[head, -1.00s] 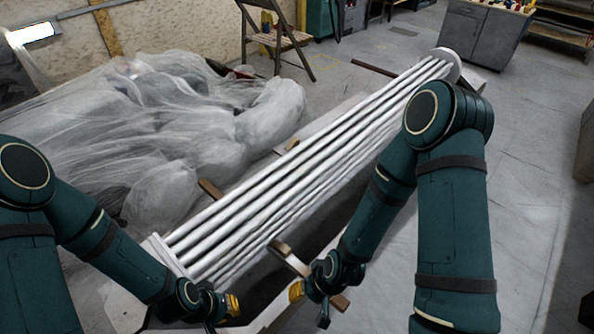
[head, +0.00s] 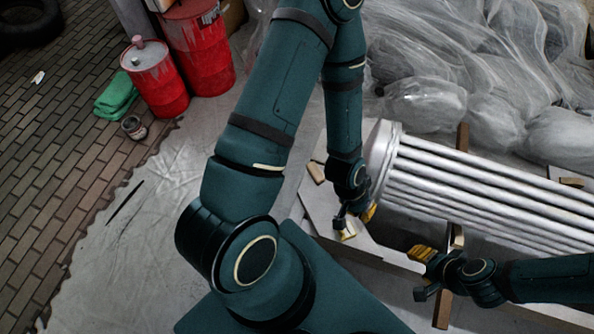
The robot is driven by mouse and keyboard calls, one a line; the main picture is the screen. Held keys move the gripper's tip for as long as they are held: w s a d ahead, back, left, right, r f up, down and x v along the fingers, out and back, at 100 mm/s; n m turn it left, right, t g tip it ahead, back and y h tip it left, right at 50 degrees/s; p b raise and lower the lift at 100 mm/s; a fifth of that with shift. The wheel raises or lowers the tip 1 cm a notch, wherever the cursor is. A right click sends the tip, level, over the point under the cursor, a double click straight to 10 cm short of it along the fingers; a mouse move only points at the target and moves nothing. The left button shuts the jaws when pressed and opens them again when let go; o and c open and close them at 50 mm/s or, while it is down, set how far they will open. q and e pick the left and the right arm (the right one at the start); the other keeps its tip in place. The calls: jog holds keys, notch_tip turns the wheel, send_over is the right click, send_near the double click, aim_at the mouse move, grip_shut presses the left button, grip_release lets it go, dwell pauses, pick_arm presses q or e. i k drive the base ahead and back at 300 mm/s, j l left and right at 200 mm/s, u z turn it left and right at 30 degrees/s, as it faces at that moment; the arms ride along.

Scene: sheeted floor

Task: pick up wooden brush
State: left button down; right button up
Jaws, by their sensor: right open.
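I cannot make out a wooden brush for certain. A small light wooden piece (head: 316,172) lies on the pale board left of the fluted column; it is too small to identify. A small yellowish-white item (head: 346,231) shows just below my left gripper (head: 355,213), and I cannot tell whether it is a brush or part of the finger. My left gripper hangs over the board by the column's near end, its fingers apart. My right gripper (head: 421,273) is open and empty, in front of the column near a wooden support strip (head: 443,308).
The white fluted column (head: 480,190) lies across the right side. Plastic-wrapped bundles (head: 425,105) are behind it. Red drums (head: 158,85), a green cloth (head: 116,96) and a dark can (head: 134,127) stand at upper left. The sheeted floor (head: 140,225) at left is mostly clear.

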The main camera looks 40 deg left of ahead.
aim_at(317, 173)
jog(key=i+u, duration=0.1)
jog(key=u, duration=1.2)
jog(key=k+j, duration=0.1)
jog(key=j, duration=0.2)
jog(key=k+j+z, duration=0.1)
jog(key=j, duration=0.25)
jog(key=k+j, duration=0.15)
jog(key=j, duration=0.15)
jog(key=i+j+z, duration=0.1)
jog(key=j+z, duration=0.15)
jog(key=j, duration=0.7)
jog(key=i+j+z, duration=0.15)
jog(key=i+j, duration=0.2)
jog(key=i+j+z, duration=0.1)
jog(key=i+j, duration=0.2)
jog(key=j, duration=0.2)
jog(key=i, duration=0.6)
jog(key=z, duration=0.05)
